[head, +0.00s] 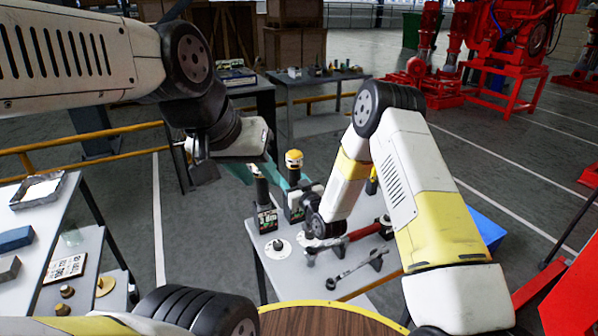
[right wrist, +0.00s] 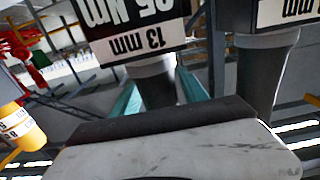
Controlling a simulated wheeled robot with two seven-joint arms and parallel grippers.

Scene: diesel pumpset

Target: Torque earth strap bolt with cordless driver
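Two upright cordless drivers stand side by side on a small light table (head: 262,238) in the head view. The left driver (head: 262,190) is partly hidden. My right gripper (right wrist: 157,85) has teal fingers on both sides of the right driver's grey grip; whether they press on it is unclear. I cannot make out the earth strap bolt.
A red torque wrench (head: 345,240) and a spanner (head: 355,268) lie on the small table, close to my right forearm. A workbench (head: 90,215) with blocks stands at left. Red pumps (head: 500,50) stand at the back right. A round wooden top (head: 320,320) is in front.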

